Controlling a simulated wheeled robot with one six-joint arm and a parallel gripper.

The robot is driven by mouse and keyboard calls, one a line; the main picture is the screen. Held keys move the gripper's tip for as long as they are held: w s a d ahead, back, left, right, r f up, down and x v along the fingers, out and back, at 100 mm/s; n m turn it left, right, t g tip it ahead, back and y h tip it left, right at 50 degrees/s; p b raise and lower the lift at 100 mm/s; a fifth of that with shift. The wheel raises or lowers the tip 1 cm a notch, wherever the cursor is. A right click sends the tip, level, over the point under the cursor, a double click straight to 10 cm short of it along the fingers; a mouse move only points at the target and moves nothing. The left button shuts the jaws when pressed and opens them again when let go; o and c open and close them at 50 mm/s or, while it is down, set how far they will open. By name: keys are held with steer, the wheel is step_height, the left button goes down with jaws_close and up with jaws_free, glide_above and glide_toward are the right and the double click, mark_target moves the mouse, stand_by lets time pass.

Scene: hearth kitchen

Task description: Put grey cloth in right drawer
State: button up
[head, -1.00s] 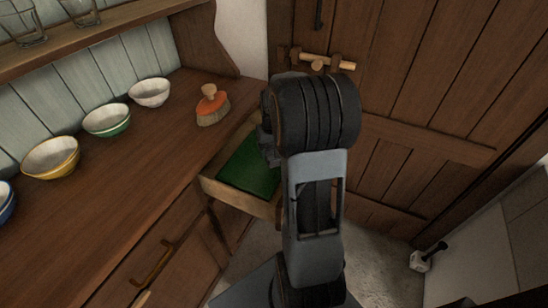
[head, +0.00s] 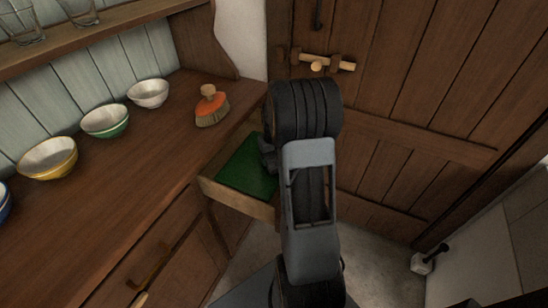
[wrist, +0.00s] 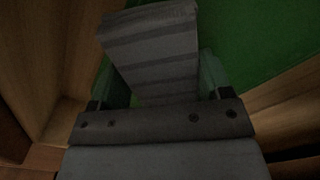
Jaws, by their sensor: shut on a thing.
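The right drawer (head: 238,196) is pulled open, with a green lining (head: 247,168) on its floor. My gripper (head: 266,150) is over the drawer, partly hidden behind my arm in the head view. In the wrist view, my gripper (wrist: 163,88) is shut on the grey cloth (wrist: 152,42), a folded piece with darker stripes. The cloth sticks out beyond the fingers above the green lining, between the wooden drawer walls. I cannot tell if it touches the lining. The cloth cannot be made out in the head view.
A wooden counter (head: 110,190) holds an orange brush (head: 210,108) and several bowls, including a white one (head: 148,93). A plank door (head: 420,100) stands behind the drawer. A mallet-like object (head: 424,262) is at the lower right.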

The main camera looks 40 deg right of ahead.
steer(key=shift+f, duration=0.15)
steer(key=shift+f+b, duration=0.35)
steer(key=shift+f, duration=0.1)
steer(key=o, duration=0.9)
